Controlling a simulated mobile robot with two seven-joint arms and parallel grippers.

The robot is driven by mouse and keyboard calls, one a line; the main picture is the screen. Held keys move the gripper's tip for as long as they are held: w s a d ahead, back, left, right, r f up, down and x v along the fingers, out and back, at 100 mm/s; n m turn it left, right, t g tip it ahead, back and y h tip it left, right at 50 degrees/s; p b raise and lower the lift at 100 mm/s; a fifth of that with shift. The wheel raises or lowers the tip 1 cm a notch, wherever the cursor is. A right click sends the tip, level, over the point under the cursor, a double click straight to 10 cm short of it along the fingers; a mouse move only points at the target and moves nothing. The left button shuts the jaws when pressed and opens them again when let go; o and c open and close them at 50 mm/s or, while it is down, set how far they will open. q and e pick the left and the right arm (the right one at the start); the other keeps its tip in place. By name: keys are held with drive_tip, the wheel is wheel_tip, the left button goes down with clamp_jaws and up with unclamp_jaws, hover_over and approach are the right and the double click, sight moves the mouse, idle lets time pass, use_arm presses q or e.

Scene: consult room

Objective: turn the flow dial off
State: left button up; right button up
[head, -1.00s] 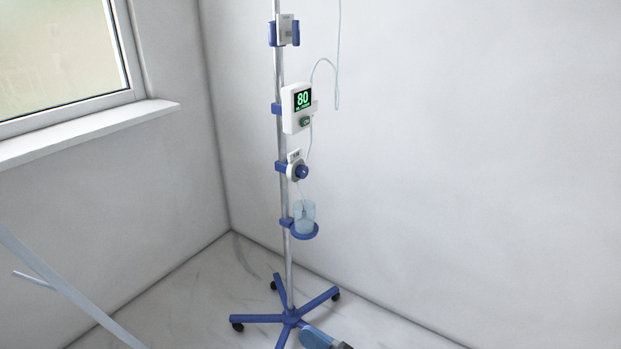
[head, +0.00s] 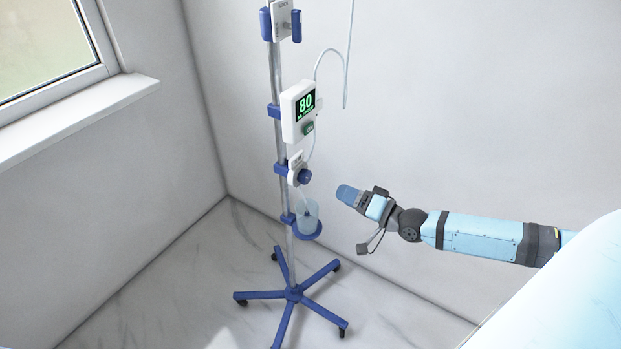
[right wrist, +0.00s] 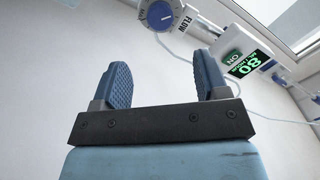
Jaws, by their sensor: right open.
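The flow dial (head: 304,176) is a small blue knob on a white round plate, clamped to the pole of a drip stand. In the right wrist view the dial (right wrist: 161,15) shows at the top, cut by the frame edge, with a FLOW label (right wrist: 186,22) beside it. My right gripper (head: 345,193) is to the right of the dial and apart from it. In the right wrist view its two blue fingers (right wrist: 160,85) are spread with nothing between them. My left gripper is not in view.
A white pump (head: 298,112) showing a green 80 is clamped above the dial. A clear cup (head: 308,215) sits in a blue holder below it. A thin tube hangs near the pole. The stand's blue wheeled base (head: 293,294) spreads on the floor. A window sill (head: 80,120) is at left.

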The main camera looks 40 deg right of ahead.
sight(308, 179)
drive_tip(key=b+x, duration=0.1)
drive_tip(key=x, duration=1)
drive_tip(key=shift+w, duration=0.1)
drive_tip(key=c, duration=0.9)
